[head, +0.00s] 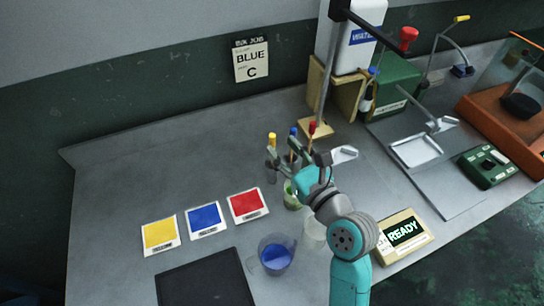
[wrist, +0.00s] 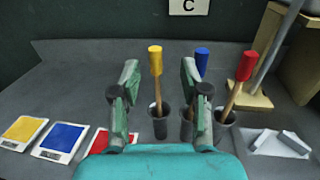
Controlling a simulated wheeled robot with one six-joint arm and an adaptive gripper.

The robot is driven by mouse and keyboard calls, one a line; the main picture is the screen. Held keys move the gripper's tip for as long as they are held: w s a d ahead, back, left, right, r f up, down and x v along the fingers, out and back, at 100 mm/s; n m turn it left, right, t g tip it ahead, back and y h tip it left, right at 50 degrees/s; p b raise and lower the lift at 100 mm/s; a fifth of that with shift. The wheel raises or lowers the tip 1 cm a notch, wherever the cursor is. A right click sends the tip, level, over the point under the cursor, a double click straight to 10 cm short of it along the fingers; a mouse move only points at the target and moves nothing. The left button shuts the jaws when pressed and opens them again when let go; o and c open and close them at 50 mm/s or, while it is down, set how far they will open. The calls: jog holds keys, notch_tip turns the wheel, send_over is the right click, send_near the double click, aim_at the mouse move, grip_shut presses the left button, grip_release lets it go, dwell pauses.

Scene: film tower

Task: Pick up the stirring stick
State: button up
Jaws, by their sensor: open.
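Three upright sticks with coloured tops stand in small dark cups: yellow-topped (wrist: 155,62), blue-topped (wrist: 202,58) and red-topped (wrist: 246,68). They also show in the head view, yellow (head: 272,139), blue (head: 293,132) and red (head: 312,128). My gripper (wrist: 160,75) is open and empty. In the wrist view, the yellow-topped stick appears between its fingers, beyond them. The right finger partly covers the blue-topped stick; the red-topped one is right of it. In the head view my gripper (head: 284,155) is close to the sticks; contact cannot be told.
A beaker of blue liquid (head: 276,254) and a green-tinted cup (head: 290,195) stand near my arm. Yellow (head: 160,235), blue (head: 204,219) and red (head: 248,205) cards lie left. A wall sign (head: 251,60) reads "BLUE" and "C". A READY display (head: 404,232) stands right. The back left bench is clear.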

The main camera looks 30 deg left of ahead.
aim_at(274, 142)
jog(key=shift+s+x, duration=0.25)
jog(key=shift+x, duration=2.05)
jog(key=shift+a+f, duration=0.1)
jog(key=shift+f, duration=0.05)
grip_shut()
